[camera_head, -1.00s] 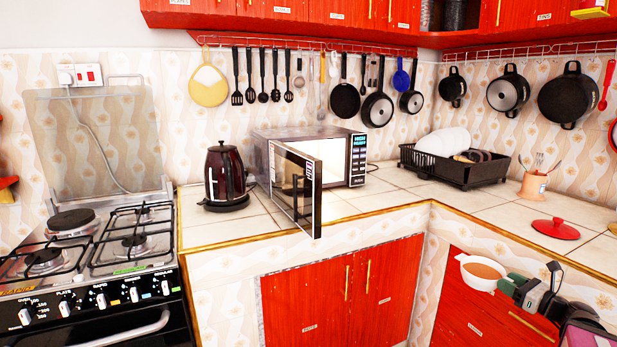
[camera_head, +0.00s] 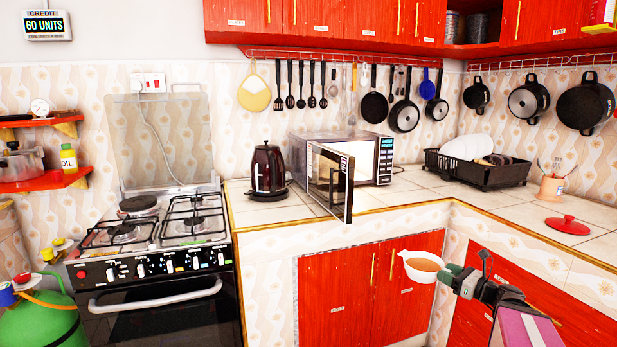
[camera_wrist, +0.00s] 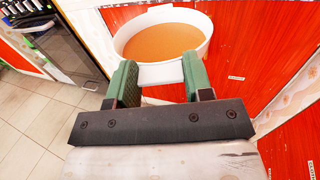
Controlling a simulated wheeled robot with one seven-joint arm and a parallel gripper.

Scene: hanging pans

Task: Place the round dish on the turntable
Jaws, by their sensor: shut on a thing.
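The round dish (camera_head: 422,265) is white and holds an orange-brown liquid. My gripper (camera_head: 447,274) is shut on the dish's handle at its near side and holds it in the air, in front of the red lower cabinets. In the wrist view the dish (camera_wrist: 207,51) looks about level, and the green fingers (camera_wrist: 160,80) pinch its flat white handle. The microwave (camera_head: 383,160) stands on the counter with its door (camera_head: 330,180) swung open toward me. The turntable is not visible; the open door hides much of the inside.
The open door juts past the counter's front edge. A dark red kettle (camera_head: 267,170) stands left of the microwave. A black dish rack (camera_head: 490,176) and a red lid (camera_head: 567,225) are on the right counter. The gas stove (camera_head: 160,235) is at left.

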